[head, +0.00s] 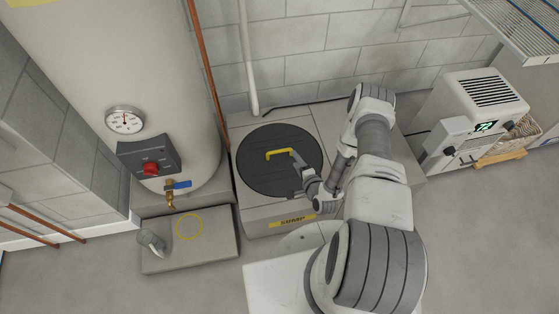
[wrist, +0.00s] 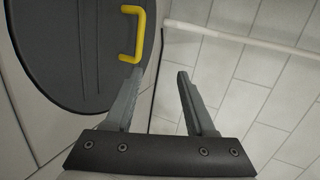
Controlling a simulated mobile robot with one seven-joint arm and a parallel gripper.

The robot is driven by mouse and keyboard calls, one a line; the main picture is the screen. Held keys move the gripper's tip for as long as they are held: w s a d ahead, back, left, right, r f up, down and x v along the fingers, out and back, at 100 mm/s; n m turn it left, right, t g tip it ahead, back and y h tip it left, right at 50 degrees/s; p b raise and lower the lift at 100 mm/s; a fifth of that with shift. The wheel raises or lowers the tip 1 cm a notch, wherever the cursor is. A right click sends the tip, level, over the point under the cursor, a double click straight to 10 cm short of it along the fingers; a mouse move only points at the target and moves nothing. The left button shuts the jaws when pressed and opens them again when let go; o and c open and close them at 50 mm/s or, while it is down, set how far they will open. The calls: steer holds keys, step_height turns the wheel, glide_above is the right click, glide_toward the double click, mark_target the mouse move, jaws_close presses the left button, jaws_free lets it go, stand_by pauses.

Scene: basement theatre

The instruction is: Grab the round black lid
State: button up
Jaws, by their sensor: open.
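The round black lid (head: 262,175) lies flat on the top of a pale sump box (head: 250,220), with a yellow handle (head: 279,153) across it. In the wrist view the lid (wrist: 65,60) fills the upper left and its yellow handle (wrist: 139,38) stands at the top, just beyond the left fingertip. My gripper (wrist: 159,73) is open, with nothing visible between its fingers. In the head view my gripper (head: 295,160) is over the right part of the lid, close to the handle's right end. I cannot tell whether a finger touches the handle.
A large tank (head: 90,60) with a gauge, a red knob and a brass tap stands at the left. A low block (head: 210,245) with a pipe stub is beside the sump box. A white dehumidifier-like unit (head: 475,115) and a wire shelf (head: 525,30) are at the right. A block wall is behind.

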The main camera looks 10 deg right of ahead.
steer(key=s+a+f+m, duration=0.1)
steer(key=s+f+m, duration=0.1)
steer(key=s+f, duration=0.15)
steer(key=b, duration=0.5)
glide_toward(280, 152)
steer(key=shift+t, duration=0.3)
steer(key=x, duration=0.5)
steer(key=shift+w+d+f, duration=0.1)
steer(key=shift+w+f, duration=0.1)
steer(key=shift+w, duration=0.05)
steer(key=b+x, duration=0.1)
steer(key=x, duration=0.1)
steer(key=b+x, duration=0.2)
steer(key=x, duration=0.1)
steer(key=shift+f, duration=0.35)
jaws_close()
steer(key=shift+r, duration=0.1)
